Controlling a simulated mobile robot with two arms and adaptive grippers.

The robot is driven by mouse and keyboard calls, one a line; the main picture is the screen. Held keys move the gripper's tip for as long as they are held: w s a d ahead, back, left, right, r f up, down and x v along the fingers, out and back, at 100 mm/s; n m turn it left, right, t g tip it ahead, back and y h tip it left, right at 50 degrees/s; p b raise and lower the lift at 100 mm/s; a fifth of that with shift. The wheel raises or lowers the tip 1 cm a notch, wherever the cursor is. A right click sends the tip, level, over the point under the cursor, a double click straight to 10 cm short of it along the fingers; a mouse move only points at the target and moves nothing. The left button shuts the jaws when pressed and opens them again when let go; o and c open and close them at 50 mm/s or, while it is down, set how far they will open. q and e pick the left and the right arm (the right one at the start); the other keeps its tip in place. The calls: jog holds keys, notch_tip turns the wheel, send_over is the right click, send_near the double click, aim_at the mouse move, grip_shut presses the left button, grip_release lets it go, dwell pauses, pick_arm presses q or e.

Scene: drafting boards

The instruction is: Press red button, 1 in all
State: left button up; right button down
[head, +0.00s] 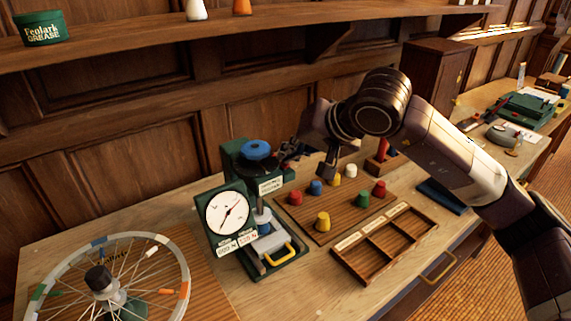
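Two red buttons lie on a brown wooden board (340,226): one red button (295,197) near its left edge, one red button (379,189) near its right. A green press (235,165) stands left of the board. It has a blue knob (257,149), a round white dial (228,212) and a yellow handle (281,254) at its front. I see no button in the press. My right gripper (308,158) is above the back of the board, beside the blue knob. Its fingers look spread and empty; I cannot tell whether one touches the knob. My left gripper is out of view.
Blue, yellow, white and green buttons (363,199) share the board. A three-compartment wooden tray (383,243) lies in front. A spoked wheel (105,275) is at the left. A shelf (150,48) runs above. A wooden block with a red tool (383,150) stands behind my arm.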

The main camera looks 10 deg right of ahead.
aim_at(287, 165)
jog(key=shift+s+a+f, duration=0.1)
jog(key=shift+s+f, duration=0.15)
jog(key=shift+f, duration=0.55)
jog(key=shift+w+a+r, duration=0.1)
jog(key=shift+w+r, duration=0.05)
jog(key=shift+r, duration=0.4)
jog(key=shift+w+r+p, duration=0.1)
jog(key=shift+r+p, duration=1.45)
jog(key=shift+r, duration=1.25)
jog(key=shift+w, duration=0.1)
jog(key=shift+f, duration=0.1)
